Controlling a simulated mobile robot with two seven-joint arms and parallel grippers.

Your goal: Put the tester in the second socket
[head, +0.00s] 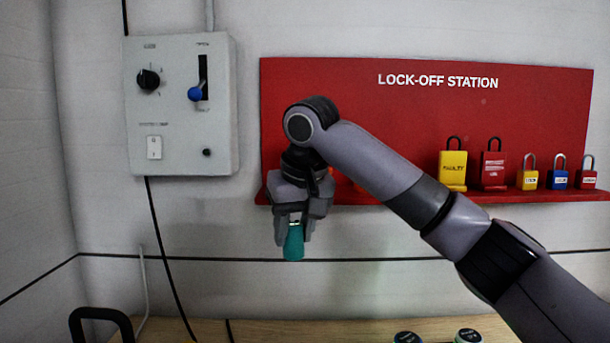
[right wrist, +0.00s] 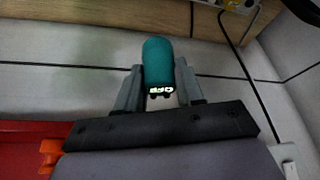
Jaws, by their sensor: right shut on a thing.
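The tester, a teal rounded body (head: 294,243), hangs below my right gripper (head: 293,228) in the head view, in front of the bare wall. In the right wrist view the tester (right wrist: 160,65) sits between the two fingers of the right gripper (right wrist: 160,88), with a small pale marking at its near end. The right gripper is shut on it and points down. My left gripper is not in view.
A red lock-off board (head: 430,110) holds several padlocks on its ledge at right. A grey control box (head: 180,150) is on the wall at left. A wooden bench (head: 330,332) runs along the bottom, with a black handle (head: 100,313) at left and two round items (head: 468,336) at right.

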